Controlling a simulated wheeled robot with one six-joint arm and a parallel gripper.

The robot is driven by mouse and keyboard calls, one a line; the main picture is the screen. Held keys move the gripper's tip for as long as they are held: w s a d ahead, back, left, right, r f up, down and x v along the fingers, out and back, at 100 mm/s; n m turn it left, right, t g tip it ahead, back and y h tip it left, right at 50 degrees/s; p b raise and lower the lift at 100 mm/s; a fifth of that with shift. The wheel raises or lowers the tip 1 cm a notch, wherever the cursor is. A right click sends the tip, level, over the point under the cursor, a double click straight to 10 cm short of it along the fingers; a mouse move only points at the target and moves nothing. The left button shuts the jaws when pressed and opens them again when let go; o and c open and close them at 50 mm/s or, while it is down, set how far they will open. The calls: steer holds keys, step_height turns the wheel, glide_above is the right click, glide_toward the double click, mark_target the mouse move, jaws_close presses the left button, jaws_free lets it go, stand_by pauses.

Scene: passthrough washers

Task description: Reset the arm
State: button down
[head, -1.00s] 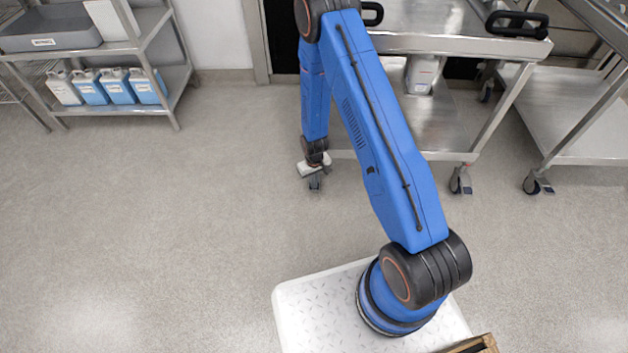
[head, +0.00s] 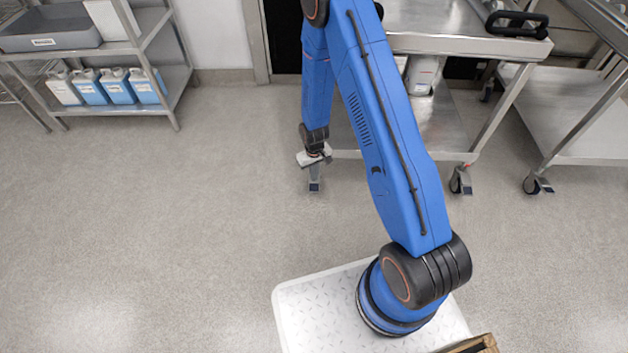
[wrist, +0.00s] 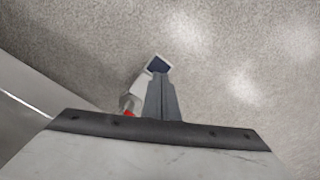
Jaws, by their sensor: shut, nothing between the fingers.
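My blue arm (head: 385,130) rises from its base on the white platform and bends over, its far part hanging down left of the steel cart. My gripper (head: 315,187) hangs at its lower end, fingers down, over bare floor in the head view. In the wrist view my gripper (wrist: 159,68) shows its fingers together with nothing held between them. A small white object with a red spot (wrist: 132,102) shows beside the fingers in the wrist view; I cannot tell what it is.
Another steel cart (head: 590,120) is at the right. A shelf with several blue-and-white jugs (head: 118,88) stands at the back left. The floor at left is clear.

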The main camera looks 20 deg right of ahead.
steer(key=shift+r, duration=0.85)
steer(key=s+d+r+t, duration=0.1)
steer(key=s+r, duration=0.1)
steer(key=r, duration=1)
steer(key=s+d+r+m+t, duration=0.1)
steer(key=s+d+r, duration=0.15)
steer(key=r, duration=0.95)
steer(key=s+r, duration=0.3)
steer(key=r, duration=0.9)
steer(key=s+d+r+t, duration=0.1)
steer(key=s+r, duration=0.4)
steer(key=s, duration=0.3)
steer(key=s+d+r+m+t, duration=0.1)
steer(key=s+r, duration=0.5)
steer(key=s, duration=0.3)
steer(key=s+d+r, duration=0.1)
steer(key=s+r, duration=0.4)
steer(key=s, duration=0.4)
steer(key=shift+d+r+t, duration=0.25)
steer(key=shift+r+t, duration=0.15)
